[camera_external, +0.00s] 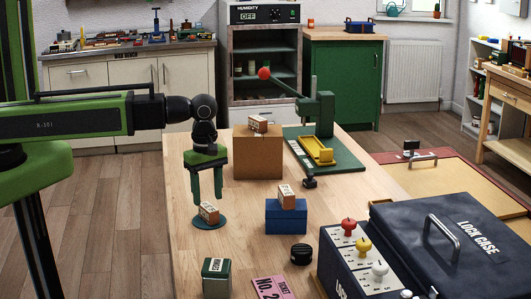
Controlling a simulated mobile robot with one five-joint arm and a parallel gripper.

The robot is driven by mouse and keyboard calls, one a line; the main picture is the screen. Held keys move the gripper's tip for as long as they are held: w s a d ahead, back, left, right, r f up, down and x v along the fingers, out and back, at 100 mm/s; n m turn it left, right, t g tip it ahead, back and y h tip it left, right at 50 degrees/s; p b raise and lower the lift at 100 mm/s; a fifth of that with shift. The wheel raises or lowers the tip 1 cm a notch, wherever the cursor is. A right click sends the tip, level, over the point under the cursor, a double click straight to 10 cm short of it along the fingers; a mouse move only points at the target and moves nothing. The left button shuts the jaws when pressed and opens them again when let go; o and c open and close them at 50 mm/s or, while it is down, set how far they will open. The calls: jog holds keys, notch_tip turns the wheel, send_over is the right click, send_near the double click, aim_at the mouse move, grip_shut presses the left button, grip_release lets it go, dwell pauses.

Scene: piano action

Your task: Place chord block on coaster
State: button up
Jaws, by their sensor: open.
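A small wooden block with a lettered white face (209,213) sits on the round dark teal coaster (207,226) at the table's left side. It looks tilted or turned, and its lettering is too small to read. My gripper (207,196) points down just above it, with its green fingers apart and their tips close to the block's top. I cannot tell whether a finger touches it. Two similar blocks stand elsewhere: one on a brown box (257,124) and one on a blue box (286,196). I cannot tell which is the chord block by its label.
A green stand with a red-tipped lever (325,118) and a yellow tray (320,151) is at the back. A small green box (216,278), black knob (301,253) and pink ticket (273,287) are in front. A dark case (450,240) fills the right.

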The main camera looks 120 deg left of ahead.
aim_at(208, 206)
notch_tip(208, 206, up, 7)
jog(key=p, duration=0.5)
jog(key=shift+r+p, duration=0.2)
jog(key=shift+p, duration=0.15)
jog(key=w+d+m, duration=0.3)
jog(key=d+m, duration=0.7)
jog(key=d, duration=0.3)
jog(key=w+d+m, duration=0.3)
jog(key=d+m, duration=0.8)
jog(key=d, duration=0.2)
jog(key=w+d+m, duration=0.3)
jog(key=d+m, duration=0.7)
jog(key=d, duration=0.3)
jog(key=shift+w+d, duration=0.15)
jog(key=shift+w, duration=0.2)
